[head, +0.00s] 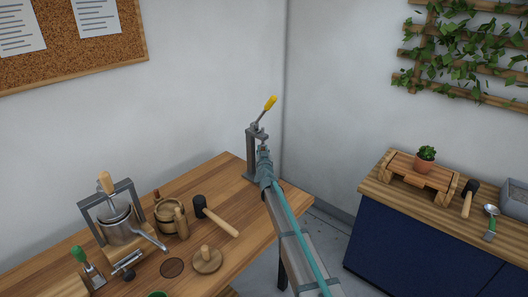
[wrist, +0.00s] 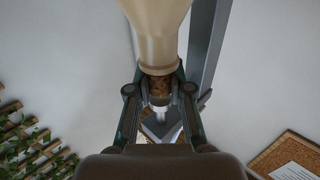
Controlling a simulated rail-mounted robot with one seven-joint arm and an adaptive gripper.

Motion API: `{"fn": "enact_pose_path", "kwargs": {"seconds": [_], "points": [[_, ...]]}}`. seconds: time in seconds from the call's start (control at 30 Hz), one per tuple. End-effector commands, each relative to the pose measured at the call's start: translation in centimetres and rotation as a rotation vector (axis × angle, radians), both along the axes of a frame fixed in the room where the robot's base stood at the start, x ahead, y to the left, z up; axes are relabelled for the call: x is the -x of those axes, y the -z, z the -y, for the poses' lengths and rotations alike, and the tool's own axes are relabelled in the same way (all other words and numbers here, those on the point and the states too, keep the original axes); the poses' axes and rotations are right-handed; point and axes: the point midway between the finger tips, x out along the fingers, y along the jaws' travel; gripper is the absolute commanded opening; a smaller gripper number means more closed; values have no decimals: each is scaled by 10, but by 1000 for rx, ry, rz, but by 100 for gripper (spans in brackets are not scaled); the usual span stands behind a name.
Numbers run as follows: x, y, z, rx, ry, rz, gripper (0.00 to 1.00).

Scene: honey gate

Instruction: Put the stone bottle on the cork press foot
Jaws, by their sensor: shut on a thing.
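The stone bottle (wrist: 156,30) is cream-coloured and fills the top middle of the wrist view, which looks upside down. Its collar and a brown cork-like part lie between the fingers of my gripper (wrist: 159,98), which is shut on the bottle's neck. In the head view my gripper (head: 264,158) is at the cork press, and the bottle is hidden behind my arm. The cork press (head: 251,152) is a grey upright frame with a yellow-handled lever (head: 270,103). Its post (wrist: 207,45) runs beside the bottle in the wrist view. I cannot see the press foot or whether the bottle touches it.
The wooden table (head: 234,173) holds a honey press (head: 119,226), a small wooden barrel (head: 168,218), a mallet (head: 215,216) and a round wooden lid (head: 207,261) left of my arm. A blue cabinet (head: 405,237) stands apart at right.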

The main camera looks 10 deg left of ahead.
Motion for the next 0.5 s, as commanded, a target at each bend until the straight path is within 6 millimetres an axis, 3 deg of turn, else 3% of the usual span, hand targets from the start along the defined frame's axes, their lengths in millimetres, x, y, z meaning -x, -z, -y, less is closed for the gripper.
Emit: {"fn": "enact_pose_path", "kwargs": {"seconds": [0.37,0.4,0.5], "points": [[0,2,0,0,1,1,0],[0,3,0,0,0,0,25],[0,2,0,0,0,0,41]]}}
